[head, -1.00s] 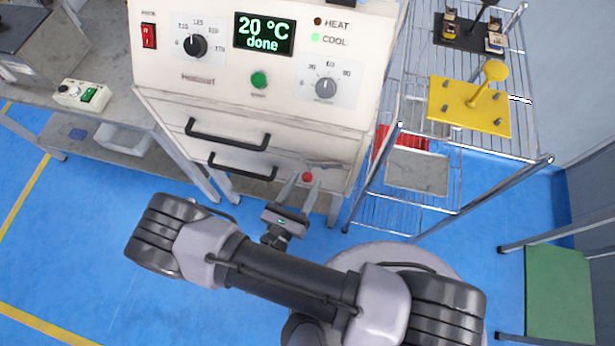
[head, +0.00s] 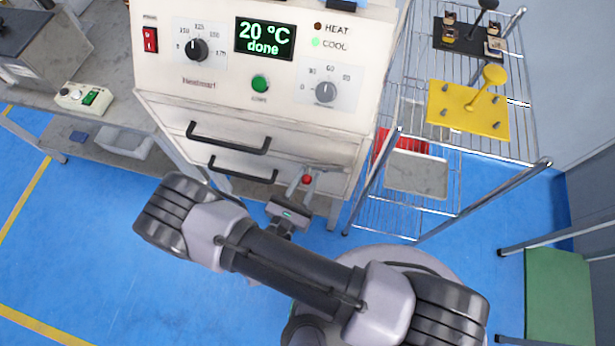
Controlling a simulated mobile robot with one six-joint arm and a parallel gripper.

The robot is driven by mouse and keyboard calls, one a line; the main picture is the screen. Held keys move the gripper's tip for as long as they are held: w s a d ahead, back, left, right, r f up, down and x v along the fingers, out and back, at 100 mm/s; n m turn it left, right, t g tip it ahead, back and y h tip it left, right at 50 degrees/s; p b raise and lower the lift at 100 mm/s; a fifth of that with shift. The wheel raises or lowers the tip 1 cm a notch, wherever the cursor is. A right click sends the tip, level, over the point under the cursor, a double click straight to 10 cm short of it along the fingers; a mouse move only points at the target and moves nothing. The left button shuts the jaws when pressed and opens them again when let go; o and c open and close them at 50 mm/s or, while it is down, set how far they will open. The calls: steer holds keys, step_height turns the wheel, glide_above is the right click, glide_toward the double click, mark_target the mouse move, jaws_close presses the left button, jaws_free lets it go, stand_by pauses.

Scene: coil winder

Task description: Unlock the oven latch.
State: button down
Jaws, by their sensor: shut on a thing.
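The white oven (head: 200,105) stands in front of me, its display reading 20 °C and done, with the COOL lamp lit green. Two black handles (head: 228,140) cross its front. The latch (head: 326,168) is a grey lever with a red knob (head: 307,180) at the lower right of the oven front. My gripper (head: 307,178) is at the latch, its two fingers on either side of the red knob and shut on it. The fingers partly cover the knob and lever.
A wire rack (head: 455,205) stands close on the right, with a yellow plate (head: 468,110) and a grey tray (head: 417,175). A grey bench (head: 95,150) with a small control box (head: 84,97) is on the left. Blue floor is free at lower left.

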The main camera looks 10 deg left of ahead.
steer(key=r+m+p, duration=0.1)
steer(key=m, duration=0.1)
steer(key=shift+m, duration=0.3)
steer(key=c, duration=1.1)
jaws_free()
steer(key=shift+a, duration=0.1)
steer(key=shift+c, duration=0.2)
steer(key=p+v, duration=0.2)
steer(key=v, duration=1.5)
steer(key=shift+s+r+p, duration=0.2)
steer(key=shift+r+p, duration=0.2)
